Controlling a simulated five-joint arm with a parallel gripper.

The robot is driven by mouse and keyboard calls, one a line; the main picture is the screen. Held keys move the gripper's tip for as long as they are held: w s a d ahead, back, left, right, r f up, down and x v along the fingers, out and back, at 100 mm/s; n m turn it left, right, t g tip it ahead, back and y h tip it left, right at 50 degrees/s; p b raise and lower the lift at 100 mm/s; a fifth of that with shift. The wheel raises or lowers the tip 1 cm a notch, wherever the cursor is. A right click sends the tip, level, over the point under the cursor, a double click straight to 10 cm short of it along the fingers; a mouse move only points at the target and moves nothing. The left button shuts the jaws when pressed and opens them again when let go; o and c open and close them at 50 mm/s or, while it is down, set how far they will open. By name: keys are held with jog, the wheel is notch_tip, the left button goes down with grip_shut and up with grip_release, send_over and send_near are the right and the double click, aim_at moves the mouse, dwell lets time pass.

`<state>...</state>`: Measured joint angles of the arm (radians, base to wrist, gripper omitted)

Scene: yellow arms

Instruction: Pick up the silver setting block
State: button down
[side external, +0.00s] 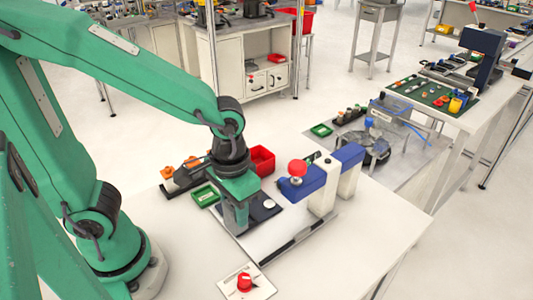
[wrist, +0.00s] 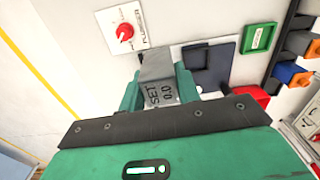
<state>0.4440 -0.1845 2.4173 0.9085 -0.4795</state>
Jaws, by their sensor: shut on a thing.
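The silver setting block (wrist: 160,92) is a grey metal block marked "SET 0.0" on its end. In the wrist view it sits between the green fingers of my gripper (wrist: 158,84), which is shut on it. In the side view my gripper (side external: 238,208) points down at the dark plate (side external: 266,206) on the white bench, left of the blue and white device. The fingers largely hide the block there. I cannot tell whether the block touches the surface below.
The blue and white device with a red ball knob (side external: 297,168) stands close on the right. A red bin (side external: 262,160) and a green tray (side external: 205,195) are behind. A red rotary knob (side external: 244,282) sits on a white panel in front. The bench's right front is clear.

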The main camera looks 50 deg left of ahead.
jog(key=shift+s+d+r, duration=0.8)
jog(key=shift+s+d, duration=0.05)
jog(key=shift+d, duration=0.2)
jog(key=shift+w, duration=0.15)
